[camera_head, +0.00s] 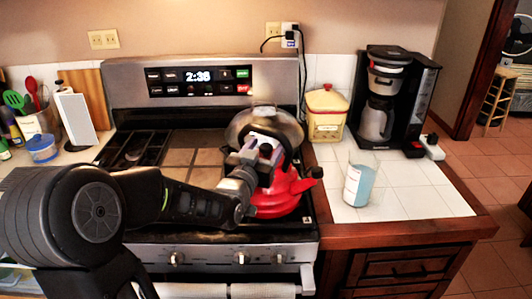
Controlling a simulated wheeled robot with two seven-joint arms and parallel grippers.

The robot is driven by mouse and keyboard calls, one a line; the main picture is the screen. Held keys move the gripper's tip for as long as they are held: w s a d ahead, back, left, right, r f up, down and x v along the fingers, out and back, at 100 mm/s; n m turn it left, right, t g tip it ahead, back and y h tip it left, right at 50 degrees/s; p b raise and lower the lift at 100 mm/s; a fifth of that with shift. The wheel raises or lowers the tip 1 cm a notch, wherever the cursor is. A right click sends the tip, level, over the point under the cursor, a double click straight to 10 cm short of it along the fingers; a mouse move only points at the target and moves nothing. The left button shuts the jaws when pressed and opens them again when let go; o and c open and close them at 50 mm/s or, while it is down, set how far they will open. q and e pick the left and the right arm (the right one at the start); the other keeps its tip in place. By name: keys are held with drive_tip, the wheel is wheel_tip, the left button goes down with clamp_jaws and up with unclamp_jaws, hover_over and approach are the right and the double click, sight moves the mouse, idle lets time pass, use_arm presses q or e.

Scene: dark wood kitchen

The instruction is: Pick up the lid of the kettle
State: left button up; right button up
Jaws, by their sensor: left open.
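A red kettle (278,200) stands on the front right of the stove (150,232), its spout with a dark tip pointing right. My left arm comes in from the left across the stove front. My left gripper (262,158) is open at the top of the kettle, in front of it, and covers much of its upper part. A rounded grey metallic shape (285,120) rises behind the gripper. I cannot tell whether it is the kettle's handle or a separate thing. The kettle's lid is hidden by the gripper, and contact cannot be made out. My right gripper is not in view.
The counter's front right is clear.

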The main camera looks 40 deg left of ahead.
use_arm(q)
drive_tip(key=shift+w, duration=0.25)
idle(0.4)
clamp_jaws()
idle(0.4)
